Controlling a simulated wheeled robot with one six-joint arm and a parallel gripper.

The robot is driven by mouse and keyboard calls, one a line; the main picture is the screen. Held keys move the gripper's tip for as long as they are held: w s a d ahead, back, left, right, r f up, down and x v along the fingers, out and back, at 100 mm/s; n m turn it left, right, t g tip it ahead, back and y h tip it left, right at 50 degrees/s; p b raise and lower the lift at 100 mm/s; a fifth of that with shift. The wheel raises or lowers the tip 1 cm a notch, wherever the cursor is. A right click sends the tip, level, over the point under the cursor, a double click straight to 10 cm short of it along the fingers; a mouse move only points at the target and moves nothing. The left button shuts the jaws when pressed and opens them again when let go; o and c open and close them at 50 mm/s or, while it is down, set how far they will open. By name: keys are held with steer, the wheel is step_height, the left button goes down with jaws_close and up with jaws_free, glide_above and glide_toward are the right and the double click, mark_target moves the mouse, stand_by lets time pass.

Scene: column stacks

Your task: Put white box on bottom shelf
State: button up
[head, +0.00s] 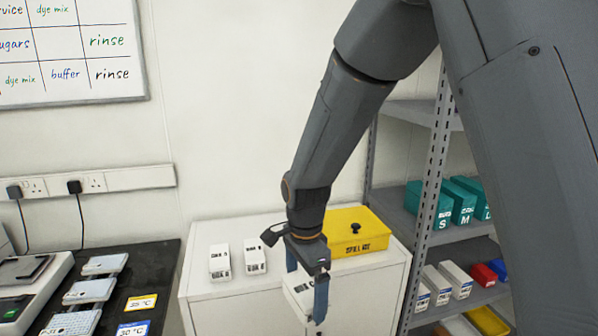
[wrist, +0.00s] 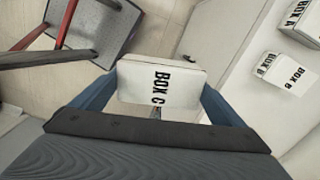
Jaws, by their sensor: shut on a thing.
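My gripper (head: 307,285) is shut on a white box (head: 299,291) in front of the white cabinet. In the wrist view the white box (wrist: 160,82) reads "BOX C" and sits between the blue fingers of my gripper (wrist: 158,100). The grey shelf rack stands at the right in the head view.
Two white boxes (head: 220,262) (head: 255,257) and a yellow spill box (head: 356,231) stand on the white cabinet (head: 215,307). Teal boxes (head: 462,201) fill a higher shelf. A dark bench (head: 150,268) is at left. A stool (wrist: 85,40) stands on the floor in the wrist view.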

steer(key=w+d+f+n+b, duration=0.1)
steer(key=w+d+f+n, duration=0.4)
steer(key=d, duration=0.4)
steer(key=w+d+f+n+b, duration=0.1)
steer(key=w+d+f+n, duration=0.2)
steer(key=d+f+n, duration=0.5)
steer(key=s+d+f, duration=0.1)
steer(key=s+f, duration=0.4)
steer(key=shift+s, duration=0.15)
